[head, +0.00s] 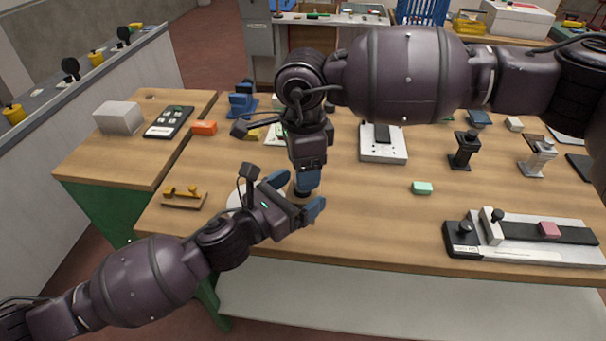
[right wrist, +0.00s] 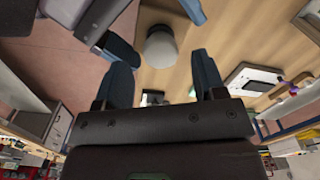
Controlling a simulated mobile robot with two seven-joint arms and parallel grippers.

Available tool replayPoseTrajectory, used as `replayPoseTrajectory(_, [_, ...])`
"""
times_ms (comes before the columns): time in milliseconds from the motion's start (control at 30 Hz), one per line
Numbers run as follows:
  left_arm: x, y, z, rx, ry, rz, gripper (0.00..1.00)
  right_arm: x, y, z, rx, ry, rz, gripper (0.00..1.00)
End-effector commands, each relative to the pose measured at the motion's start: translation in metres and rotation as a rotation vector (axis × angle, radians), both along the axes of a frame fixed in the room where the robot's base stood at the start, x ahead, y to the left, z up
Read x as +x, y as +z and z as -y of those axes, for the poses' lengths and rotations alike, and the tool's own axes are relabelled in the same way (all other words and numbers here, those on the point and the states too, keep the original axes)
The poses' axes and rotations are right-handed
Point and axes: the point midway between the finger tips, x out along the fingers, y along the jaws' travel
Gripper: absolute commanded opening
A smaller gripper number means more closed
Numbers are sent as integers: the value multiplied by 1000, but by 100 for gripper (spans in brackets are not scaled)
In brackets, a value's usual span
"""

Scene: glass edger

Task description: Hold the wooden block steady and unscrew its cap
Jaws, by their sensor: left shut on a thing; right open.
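My left gripper (head: 297,194) comes in from the front left, its blue fingers on either side of something mostly hidden. A small dark piece (head: 303,193) shows between those fingers, right below my right gripper; I cannot tell whether it is the cap. The wooden block cannot be made out clearly. My right gripper (head: 307,181) points down from above, its fingertips close over the dark piece. In the right wrist view its blue fingers (right wrist: 163,80) stand wide apart. A pale round thing (right wrist: 160,47) shows beyond them, with the left gripper's blue fingers nearby.
A white disc (head: 238,198) lies partly under my left gripper. A wooden holder (head: 180,197) is at the left, an orange block (head: 204,128) behind it. The front middle is clear.

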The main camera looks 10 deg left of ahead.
Motion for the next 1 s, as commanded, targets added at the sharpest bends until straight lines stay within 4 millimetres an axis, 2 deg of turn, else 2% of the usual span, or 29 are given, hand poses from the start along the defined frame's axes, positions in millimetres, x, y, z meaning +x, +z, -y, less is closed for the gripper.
replayPoseTrajectory(67, [0, 1, 0, -1, -1, 2, 24, 0, 8, 0, 0, 0, 0, 64])
replayPoseTrajectory(100, [0, 1, 0, -1, -1, 2, 24, 0, 10, 0, 0, 0, -1, 61])
replayPoseTrajectory(267, [0, 1, 1, -2, -2, 2, 24, -3, 8, -2, 13, -2, -16, 60])
replayPoseTrajectory(367, [0, 1, 1, -2, -2, 2, 24, -4, 15, -8, 45, -37, -25, 60])
replayPoseTrajectory(1000, [0, 1, 1, -2, -3, 2, 24, 0, 46, -5, 25, -905, -14, 60])
